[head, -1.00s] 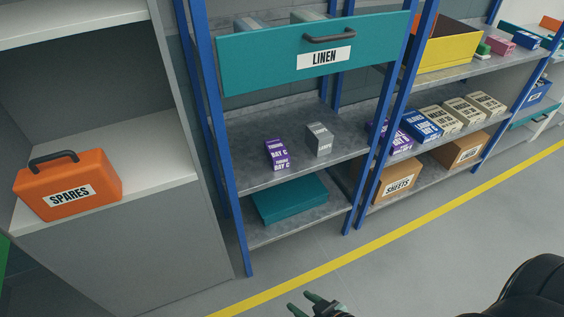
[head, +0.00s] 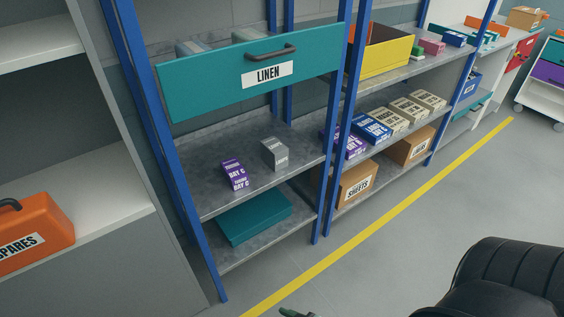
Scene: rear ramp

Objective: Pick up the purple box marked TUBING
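A small purple box (head: 234,174) with white lettering stands on the middle shelf of the left rack. Its lower line reads BAY C; the upper word is too small to read surely. Another purple box (head: 353,147) with white lettering sits at the left end of the row on the right rack, partly behind the blue post, with more purple beside it. My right gripper (head: 291,313) shows only a green fingertip at the bottom edge, far from the boxes; its opening is not visible. My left gripper is out of view.
A grey box (head: 274,154) stands right of the purple one. A teal LINEN drawer (head: 255,72) hangs above and a teal box (head: 252,216) lies below. Blue posts (head: 333,140) frame the shelves. An orange SPARES case (head: 35,232) is at left. The floor (head: 400,230) in front is clear.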

